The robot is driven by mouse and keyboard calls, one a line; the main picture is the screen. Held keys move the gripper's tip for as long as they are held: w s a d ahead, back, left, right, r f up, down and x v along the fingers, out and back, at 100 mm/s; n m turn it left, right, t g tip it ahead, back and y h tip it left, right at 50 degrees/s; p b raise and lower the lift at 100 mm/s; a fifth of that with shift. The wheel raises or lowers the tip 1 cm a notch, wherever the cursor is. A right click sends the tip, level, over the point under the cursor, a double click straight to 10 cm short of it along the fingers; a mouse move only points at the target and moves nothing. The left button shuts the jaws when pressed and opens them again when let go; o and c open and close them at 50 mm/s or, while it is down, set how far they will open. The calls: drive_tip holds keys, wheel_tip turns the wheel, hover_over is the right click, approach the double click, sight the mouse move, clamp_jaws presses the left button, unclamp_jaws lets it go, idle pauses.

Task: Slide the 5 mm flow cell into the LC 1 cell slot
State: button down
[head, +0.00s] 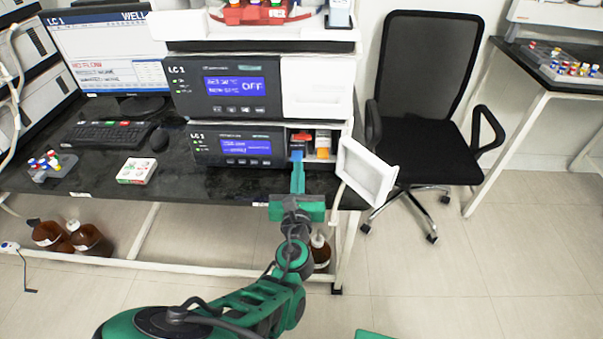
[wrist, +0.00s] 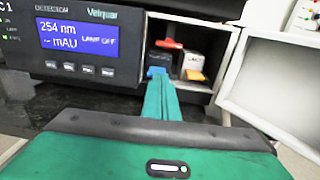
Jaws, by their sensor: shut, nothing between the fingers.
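The lower LC 1 unit (head: 238,146), a detector with a lit blue screen, has an open compartment (wrist: 222,38) at its right end. Its white door (head: 368,172) is swung out to the right. Inside are a dark block with a red top (wrist: 170,44) and a white block with an orange front edge (wrist: 194,68). I cannot read which is the 5 mm flow cell or make out the slot. My gripper (head: 297,160) is shut at the compartment's front left. A small blue piece (wrist: 157,72) shows at its fingertips; I cannot tell whether it is part of the fingers.
The open door stands close to the right of my gripper. A black chair (head: 425,100) stands to the right.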

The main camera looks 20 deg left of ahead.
sight(298, 147)
drive_tip(key=shift+a, duration=0.1)
drive_tip(key=shift+x, duration=1.25)
drive_tip(key=shift+r, duration=0.1)
